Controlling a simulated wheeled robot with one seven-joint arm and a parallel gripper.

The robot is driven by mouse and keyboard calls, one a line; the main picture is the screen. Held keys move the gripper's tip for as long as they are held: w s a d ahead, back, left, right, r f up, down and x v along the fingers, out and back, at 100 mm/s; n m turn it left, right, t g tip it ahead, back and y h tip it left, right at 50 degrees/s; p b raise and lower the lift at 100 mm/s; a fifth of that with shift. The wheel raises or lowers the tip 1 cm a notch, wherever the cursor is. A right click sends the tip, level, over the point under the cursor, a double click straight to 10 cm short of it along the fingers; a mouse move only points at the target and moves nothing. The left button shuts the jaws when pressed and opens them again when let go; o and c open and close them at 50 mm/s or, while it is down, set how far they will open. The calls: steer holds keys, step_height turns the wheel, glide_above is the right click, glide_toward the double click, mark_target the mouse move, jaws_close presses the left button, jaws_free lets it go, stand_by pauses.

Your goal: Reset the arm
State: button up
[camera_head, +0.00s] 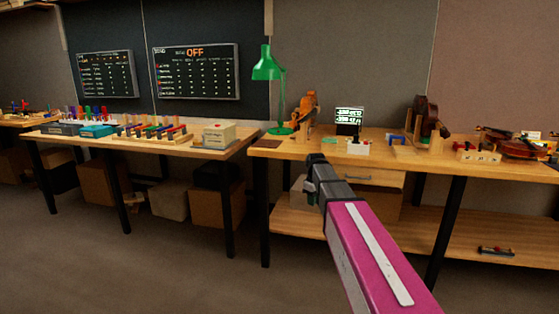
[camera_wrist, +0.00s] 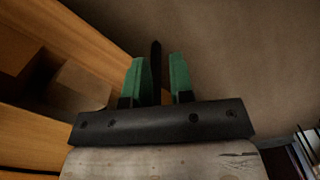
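My gripper (camera_wrist: 157,58) has two green fingers standing apart in the wrist view. A dark upright bar (camera_wrist: 156,75) shows between them with no clear contact; it looks like a bench leg behind, but I cannot be sure. In the head view my magenta arm reaches forward from the lower right. Its dark end (camera_head: 315,168) is in front of the right workbench (camera_head: 397,162), near its front edge. The fingers are not clear there.
The right workbench carries a green lamp (camera_head: 266,68), violins and a small display (camera_head: 349,115). A left bench (camera_head: 180,149) holds coloured tools and boxes. Cardboard boxes (camera_head: 215,210) stand beneath. A small item (camera_head: 496,250) lies on the lower shelf. The floor in front is clear.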

steer(key=s+d+f+m, duration=0.2)
steer(key=s+f+m, duration=0.2)
steer(key=s+f, duration=0.4)
steer(key=s+d+f+m, duration=0.2)
steer(key=s+f+m, duration=0.3)
steer(key=s, duration=1.2)
step_height(320, 180, down, 4)
steer(key=shift+d+f, duration=0.15)
steer(key=shift+f, duration=0.05)
